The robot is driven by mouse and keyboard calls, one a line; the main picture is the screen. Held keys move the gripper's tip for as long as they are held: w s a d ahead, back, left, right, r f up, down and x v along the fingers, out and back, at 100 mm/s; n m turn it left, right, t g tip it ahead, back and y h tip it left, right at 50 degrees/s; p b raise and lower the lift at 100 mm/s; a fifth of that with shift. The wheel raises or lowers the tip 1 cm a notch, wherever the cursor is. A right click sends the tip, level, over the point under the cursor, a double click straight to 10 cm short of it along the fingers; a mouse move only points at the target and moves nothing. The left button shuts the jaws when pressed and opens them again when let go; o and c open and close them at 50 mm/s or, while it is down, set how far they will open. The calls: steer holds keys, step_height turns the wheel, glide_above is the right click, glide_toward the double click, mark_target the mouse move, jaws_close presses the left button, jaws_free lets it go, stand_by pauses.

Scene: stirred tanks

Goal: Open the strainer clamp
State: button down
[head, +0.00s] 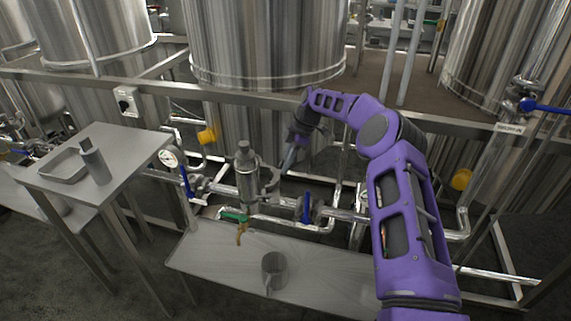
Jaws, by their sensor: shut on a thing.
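The strainer (247,184) is an upright steel cylinder with a narrower top, set in the pipe run at the middle of the head view. Its clamp (264,172) appears as a steel band around the upper body, with a part reaching out to the right. My purple arm comes in from the right, and my gripper (287,163) points down at the strainer's right side. The fingers are shut on the clamp's outer part. The fingertips are small and dark here, so the exact grip and how far the clamp is open cannot be told.
A steel bench (330,282) with a metal mug (274,272) stands below. A green-handled valve (234,215) and a blue-handled valve (306,208) flank the strainer. A gauge (169,157) is to the left. Tanks and a rail are behind.

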steer(key=c, duration=0.8)
jaws_free()
steer(key=shift+c, duration=0.2)
steer(key=p+v, duration=0.2)
steer(key=v, duration=1.5)
steer(key=shift+r+p, duration=0.25)
steer(key=shift+p, duration=0.05)
steer(key=shift+a, duration=0.1)
